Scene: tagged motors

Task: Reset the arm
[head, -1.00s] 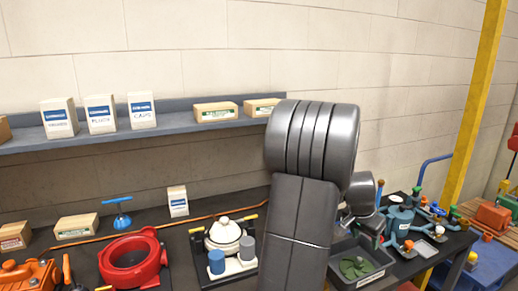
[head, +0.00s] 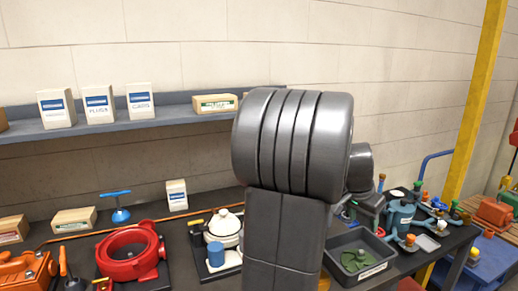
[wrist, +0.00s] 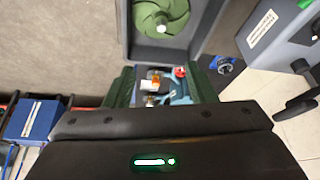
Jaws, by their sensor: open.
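My arm stands upright in the middle of the head view, its large grey joint raised in front of the wall shelf. My gripper is mostly hidden behind the arm in the head view. In the wrist view my gripper (wrist: 163,88) has its two dark green fingers apart, with nothing held between them. A grey tray (head: 384,264) with a green finned part (head: 358,260) in it sits on the bench right of my arm. The tray and the green part (wrist: 162,14) also show beyond the fingers in the wrist view, apart from them.
A red ring-shaped housing (head: 131,252), a white domed pump (head: 224,228) and an orange machine (head: 27,270) stand on the bench to the left. Blue-grey equipment (head: 400,219) stands to the right. The wall shelf (head: 180,111) holds several boxes. A yellow post (head: 474,98) rises at right.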

